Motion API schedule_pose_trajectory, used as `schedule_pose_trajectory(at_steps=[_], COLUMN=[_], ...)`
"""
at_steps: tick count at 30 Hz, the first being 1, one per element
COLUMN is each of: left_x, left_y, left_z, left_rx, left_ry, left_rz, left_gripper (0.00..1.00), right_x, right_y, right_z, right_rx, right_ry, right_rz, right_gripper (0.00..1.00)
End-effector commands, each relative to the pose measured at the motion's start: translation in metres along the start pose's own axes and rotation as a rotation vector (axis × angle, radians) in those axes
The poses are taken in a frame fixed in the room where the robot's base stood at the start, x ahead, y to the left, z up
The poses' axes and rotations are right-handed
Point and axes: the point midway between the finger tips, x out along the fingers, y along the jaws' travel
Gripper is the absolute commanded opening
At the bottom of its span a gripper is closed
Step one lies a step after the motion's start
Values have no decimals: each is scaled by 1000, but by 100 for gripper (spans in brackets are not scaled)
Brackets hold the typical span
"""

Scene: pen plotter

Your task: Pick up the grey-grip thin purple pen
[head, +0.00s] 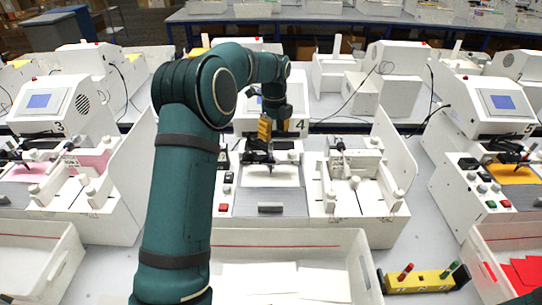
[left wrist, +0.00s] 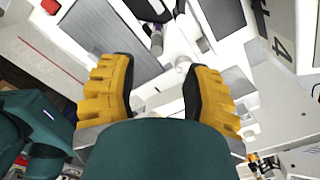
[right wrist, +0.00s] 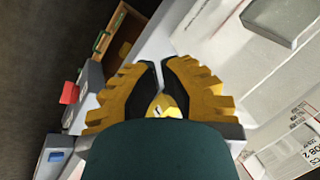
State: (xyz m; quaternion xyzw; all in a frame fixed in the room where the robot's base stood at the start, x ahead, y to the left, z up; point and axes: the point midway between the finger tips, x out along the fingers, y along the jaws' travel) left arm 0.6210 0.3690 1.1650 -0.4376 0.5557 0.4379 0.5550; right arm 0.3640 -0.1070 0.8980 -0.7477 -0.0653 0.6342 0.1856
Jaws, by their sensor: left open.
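In the left wrist view a purple pen (left wrist: 156,42) with a greyish part stands at the dark holder of the machine, ahead of my left gripper. My left gripper (left wrist: 158,70) is open, its yellow fingers spread apart with nothing between the tips. In the head view my left gripper (head: 273,127) is over the middle plotter (head: 233,205) marked 4, just above its black pen carriage (head: 258,157). I cannot make out the purple pen in the head view. My right gripper (right wrist: 160,68) shows its fingers close together, with a yellow thing (right wrist: 165,106) showing between them.
A yellow pen rack (head: 418,281) with a red and a green pen stands at the front right. White bins (head: 350,245) line the front. A white machine (head: 385,215) with a tall side panel stands right of the plotter. Similar stations are on both sides.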

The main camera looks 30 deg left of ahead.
Motion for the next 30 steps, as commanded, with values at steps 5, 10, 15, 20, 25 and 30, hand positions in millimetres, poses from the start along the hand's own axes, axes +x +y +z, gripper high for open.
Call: schedule_pose_trajectory(at_steps=[5, 10, 15, 20, 25, 30], left_x=[12, 30, 54, 63, 63, 63], left_y=[0, 5, 6, 6, 6, 6], left_z=[0, 5, 8, 9, 9, 9], left_rx=[0, -2, 0, -1, -1, -1], left_ry=[0, 0, 2, 0, -1, 0], left_rz=[1, 3, 2, 0, -1, -1], left_gripper=[49, 49, 49, 49, 49, 9], right_x=[0, 0, -1, -1, -1, -1], right_y=[0, 0, 0, 0, 0, 0], right_z=[0, 0, 0, 0, 0, 0], right_rx=[0, 0, 0, 0, 0, 0], right_ry=[0, 0, 0, 0, 0, 0], right_rz=[0, 0, 0, 0, 0, 0], right_gripper=[0, 0, 0, 0, 0, 0])
